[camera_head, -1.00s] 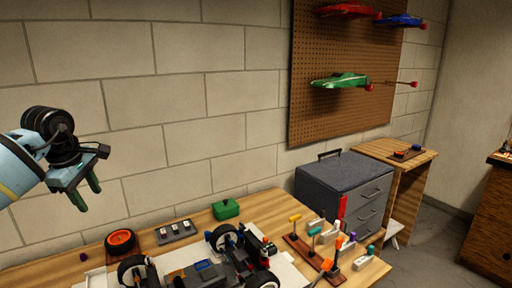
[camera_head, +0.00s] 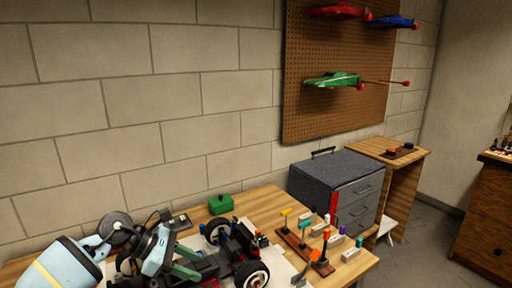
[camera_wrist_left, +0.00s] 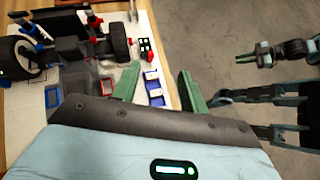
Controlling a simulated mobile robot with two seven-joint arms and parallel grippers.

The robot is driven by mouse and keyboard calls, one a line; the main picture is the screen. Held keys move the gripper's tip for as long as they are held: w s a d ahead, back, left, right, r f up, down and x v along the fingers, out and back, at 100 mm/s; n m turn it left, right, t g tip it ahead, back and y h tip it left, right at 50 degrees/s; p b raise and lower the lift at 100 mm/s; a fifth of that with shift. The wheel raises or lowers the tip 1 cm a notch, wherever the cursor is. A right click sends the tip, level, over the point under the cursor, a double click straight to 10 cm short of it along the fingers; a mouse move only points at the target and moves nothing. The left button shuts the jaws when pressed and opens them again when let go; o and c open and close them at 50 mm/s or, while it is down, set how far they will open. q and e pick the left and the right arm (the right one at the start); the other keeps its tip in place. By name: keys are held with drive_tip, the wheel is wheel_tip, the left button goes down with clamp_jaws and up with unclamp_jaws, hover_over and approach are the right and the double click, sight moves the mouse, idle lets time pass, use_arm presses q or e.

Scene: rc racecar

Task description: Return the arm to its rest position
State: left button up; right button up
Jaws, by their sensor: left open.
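My left gripper (camera_head: 186,262) is low over the workbench in the head view, in front of the left part of the RC car (camera_head: 238,262). Its green fingers are apart, with nothing held between them. In the left wrist view the open fingers (camera_wrist_left: 158,88) point toward the bench edge, and the car (camera_wrist_left: 75,50) lies beyond them at upper left. The gripper and wrist hide much of the car's left side in the head view. Dark links with green finger parts, apparently my right gripper (camera_wrist_left: 246,58), show at the right of the wrist view; its opening is unclear.
A wooden tool rack (camera_head: 304,252) stands right of the car, and a green box (camera_head: 220,204) behind it. Pegboard (camera_head: 300,110) hangs on the wall.

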use_arm(q)
drive_tip(key=s+d+f+n+t+h, duration=0.3)
drive_tip(key=s+d+f+n+h, duration=0.1)
drive_tip(key=s+d+n+h, duration=0.4)
drive_tip(key=s+a+f+m+t+y, duration=0.1)
drive_tip(key=s+a+f+m+y, duration=0.3)
drive_tip(key=s+f+m, duration=0.4)
drive_tip(key=s+a+f+m+t+y, duration=0.1)
drive_tip(key=s+a+f+m+y, duration=0.3)
drive_tip(key=s+f+m, duration=0.5)
drive_tip(key=s+a+f+m+t+y, duration=0.2)
drive_tip(key=s+a+f+m+y, duration=0.2)
drive_tip(key=s+f+m+y, duration=0.4)
drive_tip(key=s+f+m, duration=0.1)
drive_tip(key=s+m, duration=0.3)
drive_tip(key=shift+a+m, duration=0.4)
